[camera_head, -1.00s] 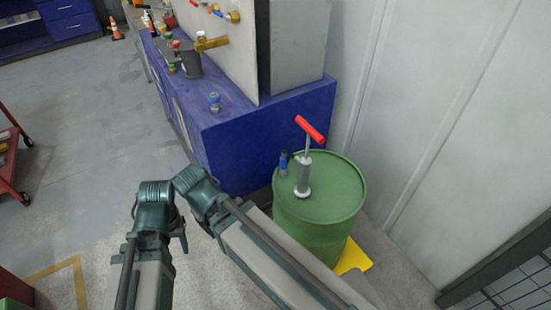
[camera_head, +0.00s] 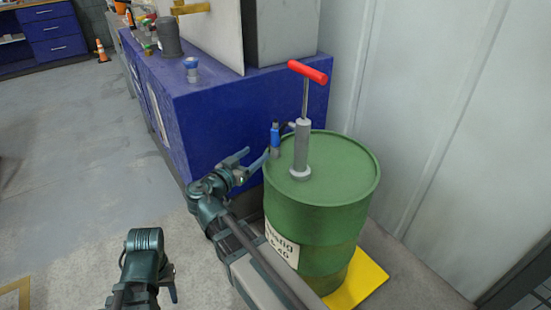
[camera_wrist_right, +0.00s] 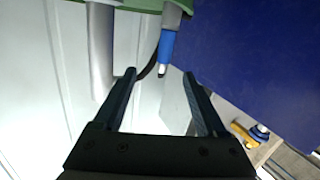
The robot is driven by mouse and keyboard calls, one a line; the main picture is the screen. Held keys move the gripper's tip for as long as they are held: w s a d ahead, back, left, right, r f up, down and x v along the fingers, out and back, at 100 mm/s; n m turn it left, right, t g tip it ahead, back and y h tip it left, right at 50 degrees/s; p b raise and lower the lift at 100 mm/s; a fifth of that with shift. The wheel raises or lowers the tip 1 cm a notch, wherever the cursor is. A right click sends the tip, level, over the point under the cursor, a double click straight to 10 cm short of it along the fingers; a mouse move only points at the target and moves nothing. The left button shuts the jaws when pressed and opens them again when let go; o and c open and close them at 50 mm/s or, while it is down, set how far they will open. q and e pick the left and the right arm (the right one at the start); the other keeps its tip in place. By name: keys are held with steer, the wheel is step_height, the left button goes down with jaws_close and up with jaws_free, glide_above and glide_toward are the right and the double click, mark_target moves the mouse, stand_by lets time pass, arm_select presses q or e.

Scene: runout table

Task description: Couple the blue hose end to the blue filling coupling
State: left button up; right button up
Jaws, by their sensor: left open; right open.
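The blue hose end (camera_head: 275,135) stands upright at the drum's left rim, beside the hand pump (camera_head: 302,145). It also shows in the right wrist view (camera_wrist_right: 167,47), upside down with a grey tip. My right gripper (camera_head: 257,154) is open and empty; its fingers point at the hose end. In the wrist view the tip appears between the right fingertips (camera_wrist_right: 159,74), but contact cannot be told. The blue filling coupling appears to be the small blue-topped fitting (camera_head: 191,68) on the bench corner. My left gripper (camera_head: 171,291) is low at the left, mostly hidden, open and away from both.
The green drum (camera_head: 335,190) stands on a yellow plate (camera_head: 362,285) against the pale wall. The pump has a red handle (camera_head: 307,72). The blue bench (camera_head: 235,125) borders the drum. A dark grey can (camera_head: 168,38) is further back on it.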

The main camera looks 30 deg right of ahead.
mark_target(273, 133)
steer(key=shift+m+t+h, duration=0.4)
steer(key=shift+h, duration=0.1)
steer(key=b+x, duration=0.1)
steer(key=x, duration=0.8)
steer(key=shift+w+d+f, duration=0.1)
steer(key=shift+w+f, duration=0.05)
steer(key=shift+w, duration=0.2)
steer(key=x, duration=0.4)
steer(key=shift+w, duration=0.35)
steer(key=shift+w+d, duration=0.15)
steer(key=shift+d, duration=0.25)
steer(key=shift+c, duration=0.3)
jaws_close()
